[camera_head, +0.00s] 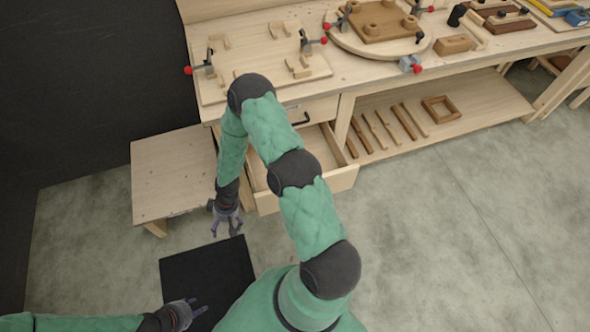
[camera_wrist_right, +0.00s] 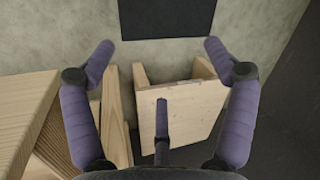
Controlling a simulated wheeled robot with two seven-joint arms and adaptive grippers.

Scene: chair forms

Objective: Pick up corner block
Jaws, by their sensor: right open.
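Small pale wooden pieces lie on the board at the left of the workbench: an angled piece (camera_head: 219,42), another (camera_head: 279,30) and blocks (camera_head: 298,68) nearer the front. I cannot tell which is the corner block. My right gripper (camera_head: 228,226) is open and empty, low beside the small wooden table and well below the bench top. In the right wrist view its fingers (camera_wrist_right: 158,60) are spread, with no block between them. My left gripper (camera_head: 196,307) is at the bottom, over the edge of the black mat, fingers apart and empty.
An open drawer (camera_head: 342,180) juts out from the bench, partly hidden by my right arm. The small table (camera_head: 165,165) stands left of it; it also shows in the right wrist view (camera_wrist_right: 185,112). The black mat (camera_head: 205,265) lies on the floor. Clamps stand on the bench top.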

